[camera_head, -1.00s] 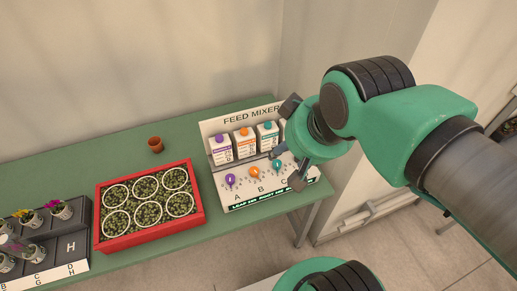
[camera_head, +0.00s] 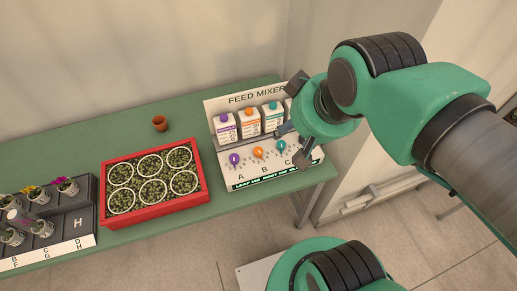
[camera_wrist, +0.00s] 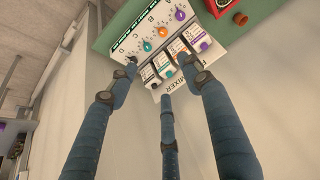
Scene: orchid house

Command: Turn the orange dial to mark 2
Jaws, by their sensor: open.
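In the wrist view the orange dial (camera_wrist: 162,31) shows beyond my fingers, untouched. Its marks are too small to read. My gripper (camera_wrist: 165,82) is open and empty, its fingers spread around the view of the panel. In the head view my arm hides the mixer's right end, and my gripper is mostly hidden behind its own wrist.
Several feed cartons (camera_head: 249,121) stand on the mixer behind the dials. A red tray (camera_head: 202,177) of plant-filled rings and a small terracotta pot (camera_head: 160,123) are left of it on the green table (camera_head: 75,151). A dark rack (camera_head: 86,222) of flowers stands further left.

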